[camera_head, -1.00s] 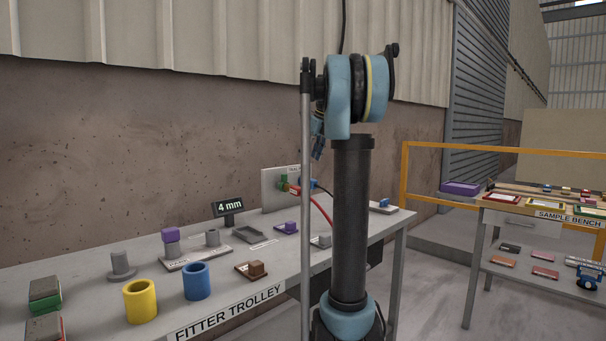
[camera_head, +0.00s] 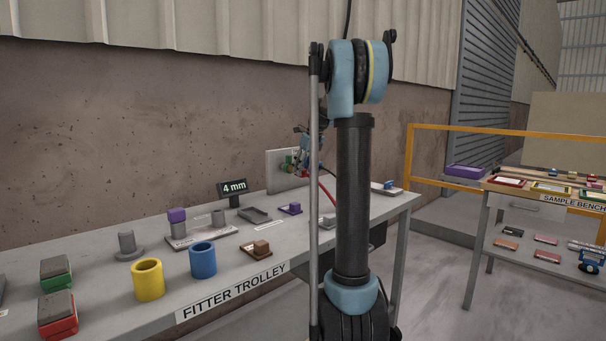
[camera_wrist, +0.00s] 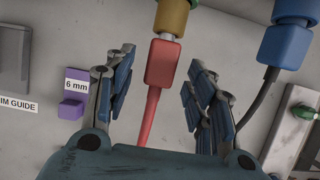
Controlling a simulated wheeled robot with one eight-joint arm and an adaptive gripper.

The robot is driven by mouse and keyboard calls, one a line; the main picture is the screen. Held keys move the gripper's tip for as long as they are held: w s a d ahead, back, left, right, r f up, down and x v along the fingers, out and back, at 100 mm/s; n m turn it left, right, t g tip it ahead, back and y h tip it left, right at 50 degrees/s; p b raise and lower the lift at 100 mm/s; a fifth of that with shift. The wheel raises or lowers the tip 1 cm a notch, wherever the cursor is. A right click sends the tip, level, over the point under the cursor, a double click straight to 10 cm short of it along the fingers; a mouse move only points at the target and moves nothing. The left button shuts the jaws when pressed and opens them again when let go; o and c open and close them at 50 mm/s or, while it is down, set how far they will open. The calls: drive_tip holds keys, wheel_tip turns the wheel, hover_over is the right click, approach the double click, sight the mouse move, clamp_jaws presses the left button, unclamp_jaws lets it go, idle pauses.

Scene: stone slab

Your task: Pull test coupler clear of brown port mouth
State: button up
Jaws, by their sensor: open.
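The test coupler (camera_wrist: 162,62) is a red block with a red hose running down from it in the wrist view. A short pale neck shows between it and the brown-yellow port (camera_wrist: 172,14) at the top edge; how deep it sits I cannot tell. My gripper (camera_wrist: 161,82) is open, with one blue-and-grey finger on each side of the coupler and clear gaps to both. In the head view my gripper (camera_head: 303,150) is in front of the grey upright panel (camera_head: 275,172), partly hidden by my arm. The red hose (camera_head: 328,196) shows below it.
A blue coupler (camera_wrist: 286,42) with a black cable is close right of my right finger. A purple block (camera_wrist: 73,108) by a 6 mm label lies left. The trolley (camera_head: 236,293) also carries a yellow cup (camera_head: 148,280) and a blue cup (camera_head: 203,260).

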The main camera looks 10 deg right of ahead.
drive_tip(key=shift+x, duration=0.9)
clamp_jaws()
drive_tip(key=shift+d, duration=0.1)
drive_tip(key=shift+s+d, duration=0.1)
drive_tip(key=shift+s, duration=0.15)
drive_tip(key=shift+s+d, duration=0.5)
drive_tip(key=shift+s, duration=0.2)
drive_tip(key=shift+s+d, duration=0.5)
drive_tip(key=shift+s, duration=0.25)
drive_tip(key=shift+r, duration=0.1)
drive_tip(key=shift+s+d+r, duration=0.4)
drive_tip(key=shift+s+r, duration=0.2)
drive_tip(key=shift+r, duration=0.1)
drive_tip(key=shift+s+d+r, duration=0.4)
drive_tip(key=shift+s+r, duration=0.25)
drive_tip(key=shift+r, duration=0.1)
